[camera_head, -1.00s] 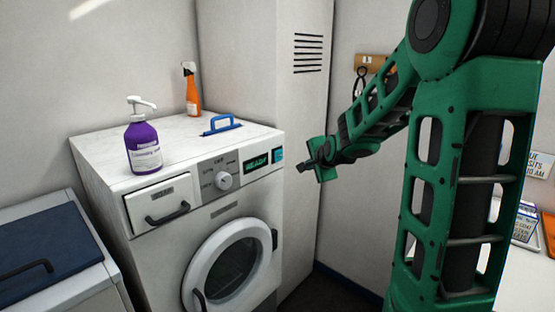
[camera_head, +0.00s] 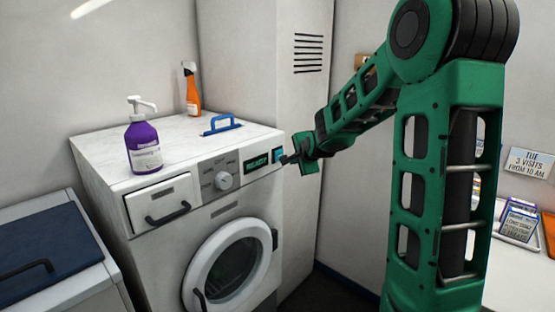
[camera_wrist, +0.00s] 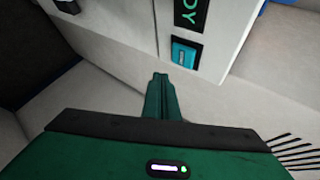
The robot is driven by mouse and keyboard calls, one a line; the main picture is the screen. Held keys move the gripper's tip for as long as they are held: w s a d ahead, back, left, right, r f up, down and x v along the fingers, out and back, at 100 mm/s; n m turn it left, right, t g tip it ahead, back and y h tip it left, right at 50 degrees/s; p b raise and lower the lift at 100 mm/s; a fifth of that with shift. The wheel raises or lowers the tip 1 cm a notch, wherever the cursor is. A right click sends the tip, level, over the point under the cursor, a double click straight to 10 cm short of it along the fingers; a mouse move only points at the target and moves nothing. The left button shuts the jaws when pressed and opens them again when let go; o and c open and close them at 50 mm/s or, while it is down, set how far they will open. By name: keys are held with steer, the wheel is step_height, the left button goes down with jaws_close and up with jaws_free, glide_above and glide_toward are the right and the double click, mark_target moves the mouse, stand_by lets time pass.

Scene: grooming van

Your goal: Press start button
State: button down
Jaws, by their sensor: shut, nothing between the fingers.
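The washing machine (camera_head: 165,225) stands at the left with a dial (camera_head: 224,181) and a dark display (camera_head: 257,161) reading "READY" in green. The teal start button (camera_head: 278,155) sits just right of the display; it also shows in the wrist view (camera_wrist: 184,54). My gripper (camera_head: 286,160) is shut and empty, with its tips at the right edge of the panel close to the button. In the wrist view the shut fingers (camera_wrist: 161,78) point up the picture, below and left of the button. I cannot tell whether they touch the machine.
The round door (camera_head: 227,262) is shut. A vented cabinet wall (camera_head: 262,70) rises behind.

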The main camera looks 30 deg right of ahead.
steer(key=shift+w+a, duration=0.25)
steer(key=shift+w, duration=0.45)
steer(key=shift+w+a, duration=0.25)
steer(key=shift+w, duration=0.45)
steer(key=shift+w, duration=0.1)
stand_by(1.0)
steer(key=shift+w+a+r, duration=0.1)
steer(key=shift+w+a, duration=0.05)
steer(key=shift+w, duration=0.15)
steer(key=shift+w+a, duration=0.15)
steer(key=shift+w, duration=0.35)
stand_by(0.9)
steer(key=shift+s, duration=0.1)
steer(key=shift+s+d, duration=0.3)
steer(key=shift+s, duration=0.5)
steer(key=shift+s, duration=0.1)
steer(key=shift+s+d, duration=0.3)
steer(key=shift+s, duration=0.45)
steer(key=shift+s+d, duration=0.25)
steer(key=shift+s, duration=0.5)
steer(key=shift+s+d, duration=0.3)
steer(key=shift+s, duration=0.45)
